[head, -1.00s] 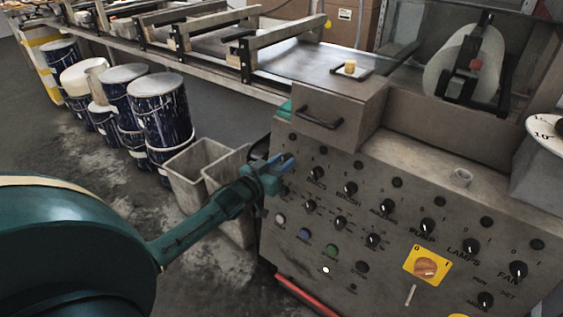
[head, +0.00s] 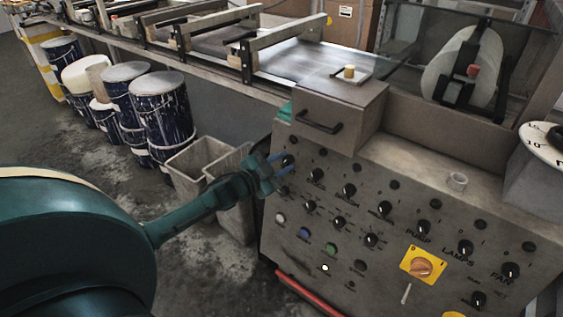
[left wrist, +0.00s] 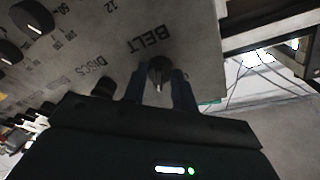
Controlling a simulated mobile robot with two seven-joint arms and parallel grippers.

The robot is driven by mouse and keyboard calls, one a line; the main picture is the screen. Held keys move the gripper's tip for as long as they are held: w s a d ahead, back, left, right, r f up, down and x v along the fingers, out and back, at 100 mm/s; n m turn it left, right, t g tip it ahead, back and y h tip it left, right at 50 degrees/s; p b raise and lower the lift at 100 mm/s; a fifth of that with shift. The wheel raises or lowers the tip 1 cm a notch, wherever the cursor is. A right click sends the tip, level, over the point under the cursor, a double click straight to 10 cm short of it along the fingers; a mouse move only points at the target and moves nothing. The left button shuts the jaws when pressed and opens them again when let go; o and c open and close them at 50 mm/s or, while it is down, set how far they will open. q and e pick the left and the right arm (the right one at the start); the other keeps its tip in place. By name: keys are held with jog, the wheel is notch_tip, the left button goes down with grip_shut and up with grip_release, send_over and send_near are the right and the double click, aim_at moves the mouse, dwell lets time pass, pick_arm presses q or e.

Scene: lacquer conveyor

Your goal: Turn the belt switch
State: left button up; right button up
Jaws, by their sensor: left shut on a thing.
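The belt switch (left wrist: 160,72) is a dark round knob with a pale pointer line, just below the printed word BELT in the left wrist view. My left gripper (left wrist: 158,88) has its two fingers on either side of this knob and is shut on it. In the head view my left gripper (head: 279,164) reaches the upper left corner of the grey control panel (head: 300,240), and the belt switch (head: 288,160) shows dark at its fingertips. My right gripper is in neither view.
More black knobs stand close by, such as the one marked DISCS (left wrist: 104,87). A yellow-plated orange switch (head: 422,264) is lower right. A drawer box with a handle (head: 319,122) juts above the panel. Grey bins (head: 195,165) and paint drums (head: 160,110) stand left.

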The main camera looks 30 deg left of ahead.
pick_arm(q)
jog(key=shift+m, duration=0.5)
jog(key=o, duration=1)
jog(key=shift+c, duration=0.2)
jog(key=p+v, duration=0.1)
jog(key=v, duration=1.2)
jog(key=shift+s+a, duration=0.1)
